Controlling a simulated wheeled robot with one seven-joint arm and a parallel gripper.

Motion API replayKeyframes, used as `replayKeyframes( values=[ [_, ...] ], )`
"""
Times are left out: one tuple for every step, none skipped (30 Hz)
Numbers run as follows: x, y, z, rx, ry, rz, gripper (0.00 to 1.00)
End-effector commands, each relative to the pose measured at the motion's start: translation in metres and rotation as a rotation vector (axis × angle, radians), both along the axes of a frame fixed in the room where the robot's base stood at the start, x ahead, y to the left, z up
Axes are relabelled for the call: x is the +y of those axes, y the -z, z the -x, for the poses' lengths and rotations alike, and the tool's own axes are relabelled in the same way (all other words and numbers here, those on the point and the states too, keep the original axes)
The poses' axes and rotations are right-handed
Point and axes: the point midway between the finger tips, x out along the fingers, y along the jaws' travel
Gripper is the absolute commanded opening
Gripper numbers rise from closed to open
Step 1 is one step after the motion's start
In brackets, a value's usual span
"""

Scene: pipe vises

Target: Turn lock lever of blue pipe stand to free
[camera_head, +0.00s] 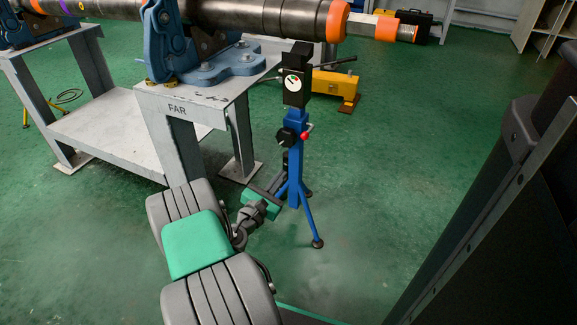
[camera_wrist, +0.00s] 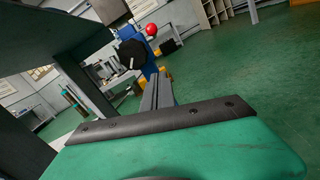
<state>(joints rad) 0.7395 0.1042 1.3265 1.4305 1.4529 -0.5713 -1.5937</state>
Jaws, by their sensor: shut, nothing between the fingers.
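The blue pipe stand (camera_head: 296,170) stands upright on splayed legs at the centre of the head view, with a black top and a round dial (camera_head: 293,84). Partway up it carries a black knob (camera_head: 287,137) and a lock lever with a red ball end (camera_head: 305,135). In the wrist view the black knob (camera_wrist: 132,54) and red ball (camera_wrist: 151,29) show above the fingers, with part of the blue post behind. My gripper (camera_wrist: 158,80) is shut and empty, pointing toward the stand below the knob. In the head view it is low beside the post; contact is unclear.
A grey table marked FAR (camera_head: 178,107) stands close left of the stand, bearing a blue vise (camera_head: 200,60) and a long pipe (camera_head: 262,17) with orange bands. A yellow block (camera_head: 335,85) lies behind the stand. Green floor to the right is clear up to a dark panel.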

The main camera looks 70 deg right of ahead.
Motion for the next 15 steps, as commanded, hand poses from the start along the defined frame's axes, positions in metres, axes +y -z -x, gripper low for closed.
replayKeyframes(
  values=[
    [-0.001, 0.001, 0.001, 0.019, 0.0, 0.007, 0.0],
    [-0.002, 0.0, 0.002, 0.026, -0.001, 0.007, 0.0],
    [-0.004, -0.002, 0.002, 0.029, -0.002, 0.007, 0.0],
    [-0.006, -0.003, 0.001, 0.028, -0.003, 0.007, 0.0],
    [-0.008, -0.004, 0.002, 0.027, -0.003, 0.006, 0.0],
    [-0.011, -0.005, 0.002, 0.026, -0.003, 0.007, 0.0],
    [-0.014, -0.004, 0.002, 0.026, -0.002, 0.005, 0.0],
    [-0.018, -0.005, 0.003, 0.026, -0.003, 0.004, 0.0],
    [-0.022, -0.005, 0.004, 0.026, -0.003, 0.005, 0.0],
    [-0.025, -0.004, 0.004, 0.026, -0.003, 0.003, 0.0],
    [-0.029, -0.005, 0.004, 0.025, -0.004, 0.004, 0.0],
    [-0.034, -0.006, 0.005, 0.024, -0.004, 0.004, 0.0],
    [-0.037, -0.006, 0.005, 0.023, -0.004, 0.004, 0.0],
    [-0.041, -0.007, 0.006, 0.022, -0.004, 0.004, 0.0],
    [-0.045, -0.006, 0.007, 0.022, -0.004, 0.004, 0.0]
  ],
)
